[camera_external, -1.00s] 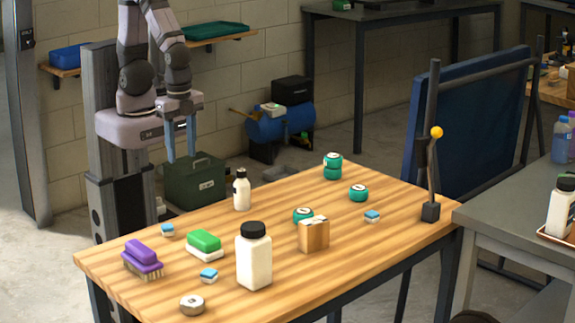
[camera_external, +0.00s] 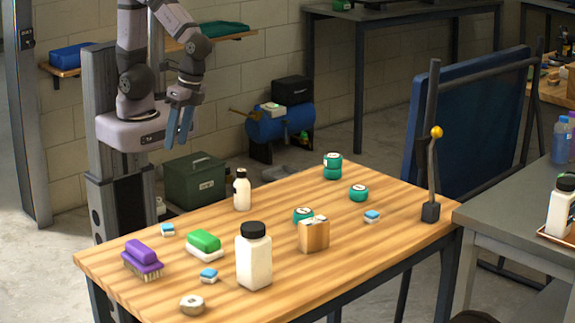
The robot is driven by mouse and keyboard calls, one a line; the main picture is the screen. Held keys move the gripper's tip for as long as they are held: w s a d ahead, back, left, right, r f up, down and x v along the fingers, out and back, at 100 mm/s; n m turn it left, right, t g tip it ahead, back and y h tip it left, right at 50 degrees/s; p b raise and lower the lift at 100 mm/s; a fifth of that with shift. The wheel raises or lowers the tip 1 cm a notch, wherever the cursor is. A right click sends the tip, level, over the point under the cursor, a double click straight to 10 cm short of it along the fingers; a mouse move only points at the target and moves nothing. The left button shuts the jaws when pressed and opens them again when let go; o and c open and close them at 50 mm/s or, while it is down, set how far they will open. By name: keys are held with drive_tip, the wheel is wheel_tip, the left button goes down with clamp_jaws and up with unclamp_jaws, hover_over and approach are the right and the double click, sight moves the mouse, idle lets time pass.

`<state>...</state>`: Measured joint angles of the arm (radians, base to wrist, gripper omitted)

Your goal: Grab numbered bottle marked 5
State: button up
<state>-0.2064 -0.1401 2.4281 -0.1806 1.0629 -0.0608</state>
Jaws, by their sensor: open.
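Two white bottles with black caps stand upright on the wooden table. The large bottle (camera_external: 254,262) is near the front middle. The small bottle (camera_external: 242,193) is near the back edge. A third white bottle with a black cap (camera_external: 562,210) stands at the right edge of the view, on the grey bench. I cannot read a number on any of them. My gripper (camera_external: 178,140) is open and empty, its blue fingers pointing down. It is in the air behind the table, above and left of the small bottle, touching nothing.
The wooden table (camera_external: 375,240) also bears a purple brush (camera_external: 142,258), a green brush (camera_external: 204,244), a wooden block (camera_external: 313,235), several teal-and-white round tins (camera_external: 358,193), small blue-and-white blocks (camera_external: 372,216) and a metal nut-like piece (camera_external: 193,305). A post with a yellow knob (camera_external: 436,132) rises at the right.

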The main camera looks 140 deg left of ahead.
drive_tip(key=f+n+h, duration=0.1)
drive_tip(key=n, duration=0.1)
wheel_tip(320, 180, up, 3)
drive_tip(key=n+t+h+b, duration=0.6)
drive_tip(key=n+t+h, duration=0.3)
drive_tip(key=n+t, duration=0.9)
hover_over(241, 177)
drive_tip(key=r+v, duration=0.1)
drive_tip(key=v, duration=0.3)
drive_tip(key=n+g, duration=0.3)
drive_tip(key=shift+n+t+y, duration=0.3)
drive_tip(key=shift+n+t, duration=0.1)
drive_tip(key=f, duration=0.9)
drive_tip(key=a+f, duration=0.1)
drive_tip(key=f, duration=0.3)
drive_tip(key=shift+s+f, duration=0.2)
drive_tip(key=shift+f, duration=0.1)
drive_tip(key=shift+f+p+x, duration=0.1)
drive_tip(key=shift+p+x, duration=0.15)
drive_tip(key=shift+x, duration=0.6)
drive_tip(key=shift+f+p+x, duration=0.15)
drive_tip(key=shift+p+x, duration=0.05)
drive_tip(key=shift+x, duration=0.6)
drive_tip(key=shift+p+x, duration=0.6)
drive_tip(key=shift+x, duration=1.45)
drive_tip(key=shift+s+f, duration=0.1)
drive_tip(key=shift+f, duration=0.1)
clamp_jaws()
